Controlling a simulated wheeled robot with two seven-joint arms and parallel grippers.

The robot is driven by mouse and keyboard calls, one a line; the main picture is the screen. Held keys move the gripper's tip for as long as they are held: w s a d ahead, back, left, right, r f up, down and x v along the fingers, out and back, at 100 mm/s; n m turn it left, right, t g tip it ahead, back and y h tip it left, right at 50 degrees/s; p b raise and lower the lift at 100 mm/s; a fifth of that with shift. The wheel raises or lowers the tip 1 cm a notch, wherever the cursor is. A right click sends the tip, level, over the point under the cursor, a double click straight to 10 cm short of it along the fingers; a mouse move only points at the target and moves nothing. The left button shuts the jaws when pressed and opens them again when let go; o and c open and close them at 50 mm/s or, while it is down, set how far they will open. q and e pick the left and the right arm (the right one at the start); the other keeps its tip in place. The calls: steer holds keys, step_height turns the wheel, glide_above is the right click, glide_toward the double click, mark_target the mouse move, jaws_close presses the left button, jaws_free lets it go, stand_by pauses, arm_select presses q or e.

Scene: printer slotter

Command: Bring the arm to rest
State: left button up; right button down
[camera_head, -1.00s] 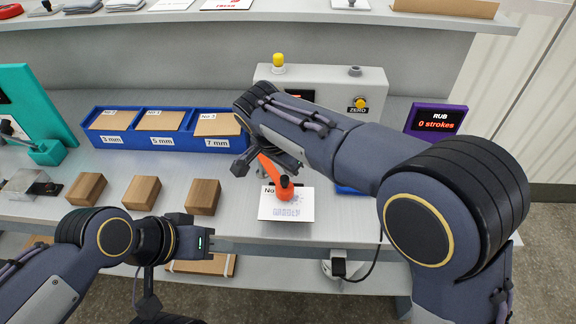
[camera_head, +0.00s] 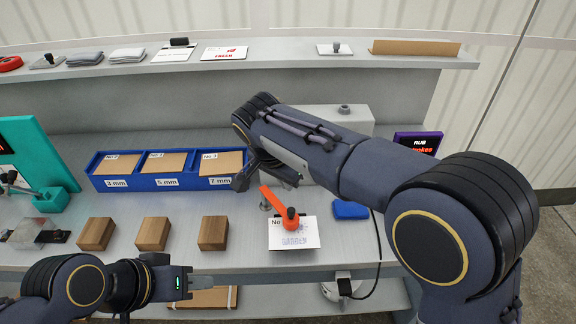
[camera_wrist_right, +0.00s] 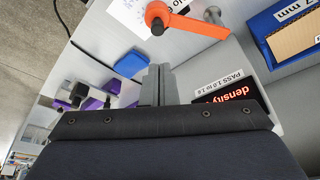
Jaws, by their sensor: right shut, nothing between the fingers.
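My right arm (camera_head: 370,165) reaches in from the right across the bench. My left gripper (camera_head: 192,282) is low at the left, by the bench's front edge. Its finger gap is not clear, and I see nothing held in it.
A blue bin (camera_head: 170,182) holds brown cards. Several wooden blocks (camera_head: 153,233) stand before it. The white card (camera_head: 294,240) lies under the lever, with a blue pad (camera_head: 350,210) beside it. A grey box (camera_head: 352,120) and purple display (camera_head: 425,143) stand behind my right arm.

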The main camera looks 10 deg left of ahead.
steer(key=s+d+r+n+y, duration=0.15)
steer(key=s+d, duration=0.25)
steer(key=d, duration=0.7)
steer(key=s+d+r+y, duration=0.2)
steer(key=s+d+y, duration=0.15)
steer(key=d, duration=0.75)
steer(key=s+d+f+n+t, duration=0.1)
steer(key=s+d+f, duration=0.1)
steer(key=s, duration=0.6)
steer(key=s+d+f+n+t, duration=0.1)
steer(key=s+d+f, duration=0.2)
steer(key=s, duration=0.6)
steer(key=shift+d+f+y, duration=0.3)
steer(key=shift+d, duration=0.3)
arm_select(q)
steer(key=shift+o, duration=0.2)
steer(key=shift+f, duration=0.1)
arm_select(e)
steer(key=shift+n, duration=0.25)
